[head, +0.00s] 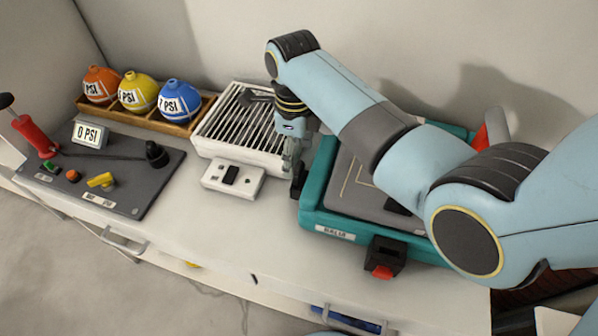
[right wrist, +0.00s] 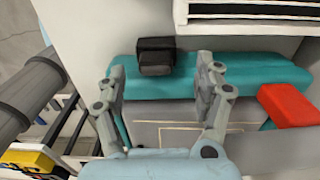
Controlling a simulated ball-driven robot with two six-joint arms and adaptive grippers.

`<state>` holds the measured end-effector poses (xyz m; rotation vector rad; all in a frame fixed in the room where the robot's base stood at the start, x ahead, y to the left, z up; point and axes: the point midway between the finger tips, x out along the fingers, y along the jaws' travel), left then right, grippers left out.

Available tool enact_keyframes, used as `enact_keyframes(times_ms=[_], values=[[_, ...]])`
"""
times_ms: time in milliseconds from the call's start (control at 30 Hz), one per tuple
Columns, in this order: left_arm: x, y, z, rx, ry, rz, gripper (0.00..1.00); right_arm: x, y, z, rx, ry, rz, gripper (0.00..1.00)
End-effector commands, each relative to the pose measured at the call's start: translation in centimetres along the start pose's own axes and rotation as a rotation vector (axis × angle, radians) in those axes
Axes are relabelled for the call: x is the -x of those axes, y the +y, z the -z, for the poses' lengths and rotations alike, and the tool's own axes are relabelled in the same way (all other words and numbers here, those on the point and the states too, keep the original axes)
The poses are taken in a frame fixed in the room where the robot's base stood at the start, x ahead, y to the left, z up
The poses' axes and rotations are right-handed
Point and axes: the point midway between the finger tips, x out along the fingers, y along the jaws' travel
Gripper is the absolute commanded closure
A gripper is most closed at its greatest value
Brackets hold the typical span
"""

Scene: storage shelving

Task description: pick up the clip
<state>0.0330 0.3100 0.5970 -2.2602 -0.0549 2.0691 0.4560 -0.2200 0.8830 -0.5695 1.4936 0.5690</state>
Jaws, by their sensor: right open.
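A small black clip (head: 298,182) sits on the left edge of the teal-framed board (head: 312,217). In the right wrist view the clip (right wrist: 155,57) is a dark block on the teal rim, just beyond and between the fingertips. My right gripper (head: 293,160) points down just above this clip. In its wrist view the right gripper (right wrist: 161,70) has its fingers spread on either side, with nothing held. Another black clip with a red part (head: 384,257) is on the board's front edge. My left gripper is not in view.
A white slatted unit (head: 240,132) and a white switch box (head: 233,179) stand close left of the gripper. Colored PSI balls (head: 138,92) sit in a wooden rack at the back left. A red piece (head: 480,138) rises at the board's far side.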

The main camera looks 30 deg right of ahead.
Motion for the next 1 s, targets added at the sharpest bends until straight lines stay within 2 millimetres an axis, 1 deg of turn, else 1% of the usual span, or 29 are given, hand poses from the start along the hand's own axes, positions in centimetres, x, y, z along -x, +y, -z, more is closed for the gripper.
enact_keyframes(times_ms=[100, 233, 333, 500, 533, 900, 967, 1000], values=[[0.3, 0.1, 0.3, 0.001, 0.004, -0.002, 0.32, -1.9, 0.6, 0.3, 0.000, 0.003, -0.004, 0.31], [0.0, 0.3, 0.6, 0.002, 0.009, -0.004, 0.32, -3.7, 0.5, 0.3, 0.000, 0.002, -0.002, 0.31], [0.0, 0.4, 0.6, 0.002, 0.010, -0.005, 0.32, -4.2, 0.5, 0.3, 0.000, 0.001, -0.002, 0.31], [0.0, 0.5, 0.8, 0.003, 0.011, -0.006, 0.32, -4.2, 0.5, 0.3, 0.000, 0.001, -0.001, 0.31], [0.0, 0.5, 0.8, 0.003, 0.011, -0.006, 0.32, -4.2, 0.5, 0.3, 0.000, 0.001, -0.001, 0.32], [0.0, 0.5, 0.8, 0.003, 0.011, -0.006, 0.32, -4.1, 0.5, 0.3, 0.000, 0.001, -0.001, 0.80], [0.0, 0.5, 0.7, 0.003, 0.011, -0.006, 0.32, -4.1, 0.5, 0.3, 0.000, 0.001, -0.001, 0.88], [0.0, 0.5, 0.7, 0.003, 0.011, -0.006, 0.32, -4.1, 0.5, 0.3, 0.000, 0.001, -0.001, 0.88]])
